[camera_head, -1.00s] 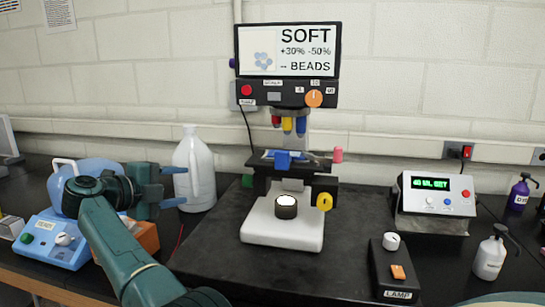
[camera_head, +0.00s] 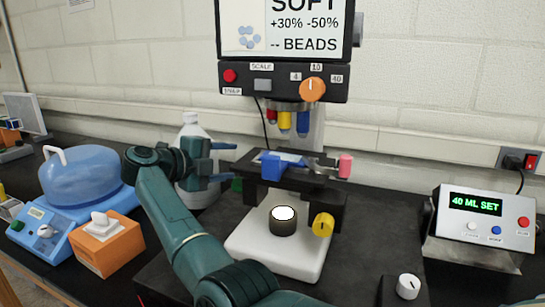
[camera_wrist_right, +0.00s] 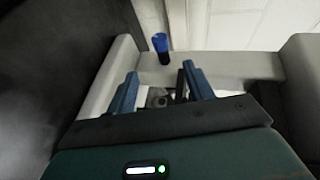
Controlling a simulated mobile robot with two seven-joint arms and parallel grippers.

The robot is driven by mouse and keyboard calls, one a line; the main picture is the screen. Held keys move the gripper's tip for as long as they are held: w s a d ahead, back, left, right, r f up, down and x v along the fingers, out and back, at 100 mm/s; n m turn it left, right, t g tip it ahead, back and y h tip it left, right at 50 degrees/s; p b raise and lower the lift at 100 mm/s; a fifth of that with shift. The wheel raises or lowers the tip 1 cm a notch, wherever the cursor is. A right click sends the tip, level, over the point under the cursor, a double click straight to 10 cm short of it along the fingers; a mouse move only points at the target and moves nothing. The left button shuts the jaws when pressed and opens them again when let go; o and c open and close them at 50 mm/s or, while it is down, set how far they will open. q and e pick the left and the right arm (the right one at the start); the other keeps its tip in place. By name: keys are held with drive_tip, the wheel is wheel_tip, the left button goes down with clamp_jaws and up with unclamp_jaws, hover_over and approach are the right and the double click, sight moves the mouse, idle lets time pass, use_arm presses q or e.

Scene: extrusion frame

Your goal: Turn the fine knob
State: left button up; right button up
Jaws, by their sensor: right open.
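The microscope has a white base (camera_head: 262,254) and a dark stage with a blue clip (camera_head: 273,166). A yellow knob (camera_head: 323,224) is on its right side, and a green knob (camera_head: 237,184) partly shows at its left. I cannot read which is the fine knob. A pink knob (camera_head: 345,166) sticks out at the stage's right. My right gripper (camera_head: 234,162) is open, empty and pointing right, just left of the stage, near the green knob. Its two blue fingers are apart in the wrist view (camera_wrist_right: 160,84). My left gripper is not in view.
A white jug (camera_head: 194,195) stands behind my right gripper. A blue-lidded device (camera_head: 85,177) and an orange tissue box (camera_head: 107,240) are at left. A control box reading 40 ML SET (camera_head: 476,206) is at right. The dark mat between is mostly clear.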

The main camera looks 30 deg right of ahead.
use_arm(q)
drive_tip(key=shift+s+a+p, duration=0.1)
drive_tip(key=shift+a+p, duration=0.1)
drive_tip(key=shift+p, duration=0.25)
use_arm(e)
drive_tip(key=x, duration=1.3)
drive_tip(key=c, duration=1)
use_arm(q)
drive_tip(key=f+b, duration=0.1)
drive_tip(key=b, duration=0.1)
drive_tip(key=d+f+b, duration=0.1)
drive_tip(key=b, duration=0.2)
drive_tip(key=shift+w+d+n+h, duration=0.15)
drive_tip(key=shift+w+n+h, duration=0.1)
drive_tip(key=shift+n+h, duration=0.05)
use_arm(e)
drive_tip(key=shift+o, duration=0.2)
drive_tip(key=h, duration=0.1)
drive_tip(key=t+h, duration=0.1)
drive_tip(key=shift+f+m+h, duration=0.2)
drive_tip(key=shift+m+h, duration=0.1)
drive_tip(key=shift+m, duration=0.1)
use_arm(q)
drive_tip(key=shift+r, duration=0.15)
